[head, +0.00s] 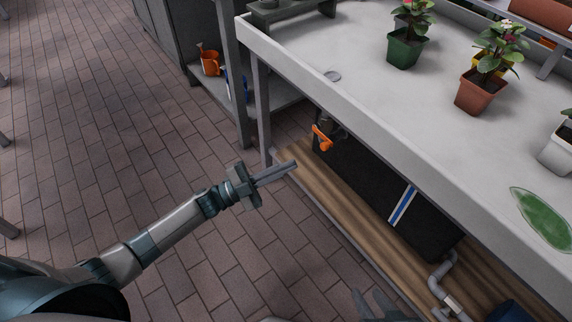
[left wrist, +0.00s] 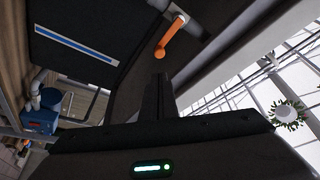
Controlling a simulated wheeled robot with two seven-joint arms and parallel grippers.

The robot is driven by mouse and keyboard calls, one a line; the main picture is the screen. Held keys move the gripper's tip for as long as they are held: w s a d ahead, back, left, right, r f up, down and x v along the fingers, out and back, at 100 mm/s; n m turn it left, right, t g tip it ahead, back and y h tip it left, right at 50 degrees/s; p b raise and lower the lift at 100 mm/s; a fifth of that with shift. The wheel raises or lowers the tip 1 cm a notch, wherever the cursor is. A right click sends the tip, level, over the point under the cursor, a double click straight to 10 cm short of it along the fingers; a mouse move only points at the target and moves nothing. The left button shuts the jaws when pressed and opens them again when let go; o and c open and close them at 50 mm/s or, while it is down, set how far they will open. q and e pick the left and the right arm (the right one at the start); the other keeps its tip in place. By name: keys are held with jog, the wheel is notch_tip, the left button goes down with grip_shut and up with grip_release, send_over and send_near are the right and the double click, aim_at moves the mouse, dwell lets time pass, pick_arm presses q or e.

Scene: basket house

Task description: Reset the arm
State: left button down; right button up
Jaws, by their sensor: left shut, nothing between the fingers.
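My left arm reaches in from the left in the head view. Its gripper (head: 275,172) is shut and empty, over the brick floor just short of the table's lower wooden shelf. In the left wrist view the closed fingers (left wrist: 158,97) point toward the dark box and the orange handle, with nothing between them. My right gripper (head: 374,303) shows only partly at the bottom edge of the head view, its finger tips apart and nothing seen between them.
The white-topped table (head: 440,120) holds potted plants and a green leaf-shaped dish (head: 544,218). Under it, a black box (head: 375,185) and an orange-handled valve (head: 322,137) sit by the wooden shelf (head: 320,205). The brick floor (head: 100,130) at left is open.

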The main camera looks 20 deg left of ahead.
pick_arm(q)
jog(key=shift+d, duration=0.1)
